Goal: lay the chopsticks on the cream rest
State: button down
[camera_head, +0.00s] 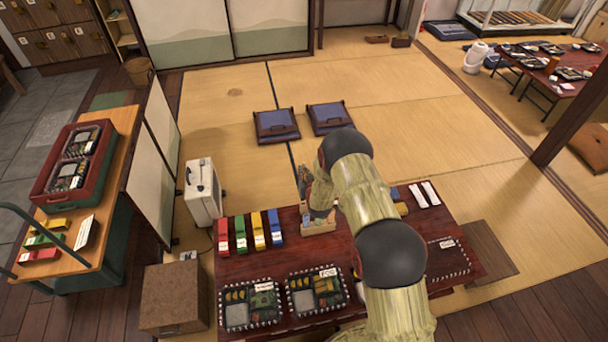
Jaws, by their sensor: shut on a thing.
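My gripper (318,208) is at the back middle of the low red-brown table (270,268), above or at a small light wooden holder (319,228). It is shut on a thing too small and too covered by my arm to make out. I cannot pick out the chopsticks or the cream rest. My arm crosses the table from the front and hides much of its middle right.
Red (223,238), green (241,235), yellow (258,231) and blue (275,228) boxes stand left of the holder. Two filled lunch trays (224,322) (290,308) lie in front. Two white rolls (425,194) and a dark tray (440,273) are at the right.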

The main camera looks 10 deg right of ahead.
jog(key=shift+r+p, duration=0.55)
jog(key=shift+r, duration=0.8)
